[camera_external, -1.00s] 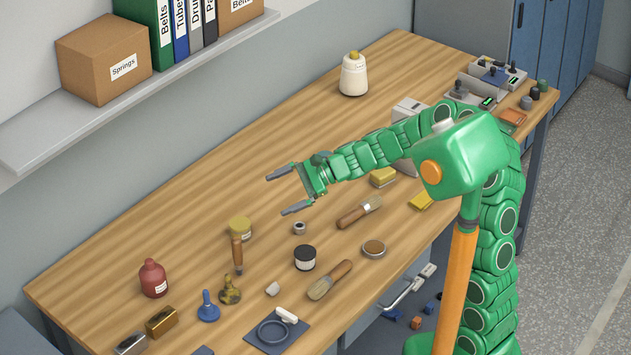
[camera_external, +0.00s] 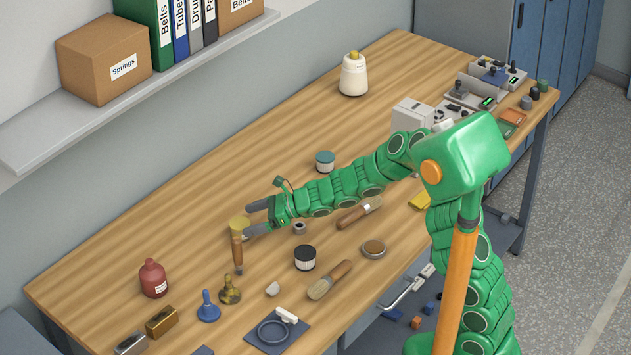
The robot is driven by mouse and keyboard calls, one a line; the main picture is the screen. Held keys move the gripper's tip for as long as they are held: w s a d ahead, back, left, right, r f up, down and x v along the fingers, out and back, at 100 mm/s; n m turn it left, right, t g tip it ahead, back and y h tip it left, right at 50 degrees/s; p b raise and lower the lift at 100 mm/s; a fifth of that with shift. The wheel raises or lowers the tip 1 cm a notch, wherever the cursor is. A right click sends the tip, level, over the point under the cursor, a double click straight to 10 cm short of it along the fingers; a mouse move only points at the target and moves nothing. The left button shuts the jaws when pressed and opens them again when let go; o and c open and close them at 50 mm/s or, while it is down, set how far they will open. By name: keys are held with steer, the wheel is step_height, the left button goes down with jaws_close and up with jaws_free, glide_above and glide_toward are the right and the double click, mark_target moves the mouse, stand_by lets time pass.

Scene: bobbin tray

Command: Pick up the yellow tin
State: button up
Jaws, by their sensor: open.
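The yellow tin (camera_external: 238,222) is a small round tin standing on the wooden bench, left of the middle. My gripper (camera_external: 247,219) is open and points left at it. One finger lies toward the tin's far side and the other toward its near right side, with the tips overlapping the tin's right edge in the picture. I cannot tell whether the fingers touch the tin or how high they are above the bench. The tin's right part is partly hidden by the gripper.
A small metal ring (camera_external: 299,228) and a dark jar (camera_external: 305,257) are to the right. A teal-lidded jar (camera_external: 325,161) is behind my arm. The bench behind the tin is clear.

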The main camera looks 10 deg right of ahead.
mark_target(236, 225)
steer(key=shift+f+x, duration=0.1)
steer(key=shift+x, duration=1.55)
steer(key=shift+f+x, duration=0.15)
steer(key=shift+x, duration=1.5)
steer(key=c, duration=1.2)
steer(key=shift+r, duration=0.1)
